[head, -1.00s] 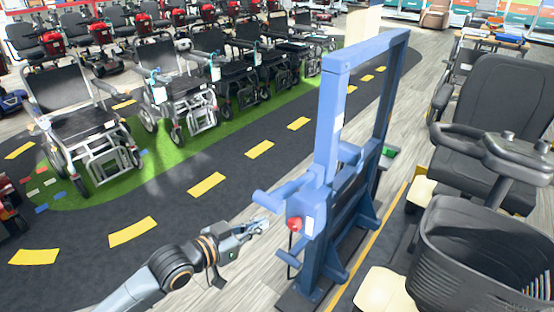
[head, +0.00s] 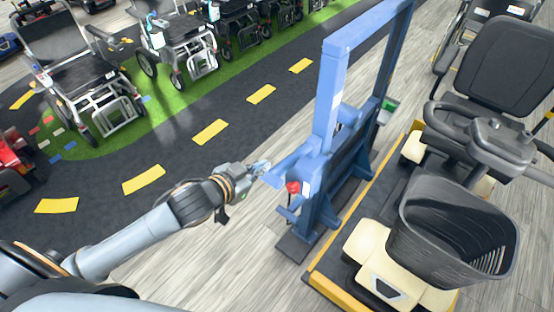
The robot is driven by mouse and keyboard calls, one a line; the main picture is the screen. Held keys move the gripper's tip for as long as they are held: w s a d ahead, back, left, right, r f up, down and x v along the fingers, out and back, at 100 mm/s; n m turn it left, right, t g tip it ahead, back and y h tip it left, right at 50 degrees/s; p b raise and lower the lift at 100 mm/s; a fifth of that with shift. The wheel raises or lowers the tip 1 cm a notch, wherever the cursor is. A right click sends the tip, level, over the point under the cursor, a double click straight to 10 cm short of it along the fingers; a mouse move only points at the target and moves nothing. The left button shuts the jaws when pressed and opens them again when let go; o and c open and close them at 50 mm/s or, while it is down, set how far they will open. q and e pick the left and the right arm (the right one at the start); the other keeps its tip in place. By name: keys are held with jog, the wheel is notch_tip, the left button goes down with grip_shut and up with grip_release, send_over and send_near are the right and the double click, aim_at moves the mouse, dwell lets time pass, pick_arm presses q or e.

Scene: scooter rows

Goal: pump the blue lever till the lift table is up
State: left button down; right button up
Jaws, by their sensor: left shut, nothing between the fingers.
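The blue lever (head: 284,172) sticks out to the left from a tall blue steel frame (head: 331,100). A red knob (head: 293,188) sits just below it. My left gripper (head: 261,167) is shut, with nothing seen in its fingers. Its tips are at the lever's outer end; I cannot tell whether they touch it. A low dark platform with a yellow edge (head: 331,291), which looks like the lift table, lies right of the frame, close to the floor. A cream and black scooter (head: 388,262) stands on it. My right gripper is not in view.
Folding wheelchairs (head: 83,98) stand in a row on a green strip (head: 165,110) at the upper left. A dark lane with yellow dashes (head: 210,132) runs before them. The wooden floor (head: 215,265) left of the frame is clear.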

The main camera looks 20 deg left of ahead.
pick_arm(q)
jog(key=shift+w, duration=0.1)
jog(key=p, duration=0.2)
send_over(277, 170)
jog(key=f, duration=0.2)
jog(key=d+f, duration=0.1)
jog(key=f, duration=0.1)
jog(key=shift+w, duration=0.1)
jog(key=f, duration=0.1)
jog(key=f+p, duration=0.1)
jog(key=f, duration=0.1)
jog(key=shift+a+f, duration=0.15)
jog(key=shift+a, duration=0.2)
jog(key=shift+a+f, duration=0.15)
jog(key=shift+f, duration=0.35)
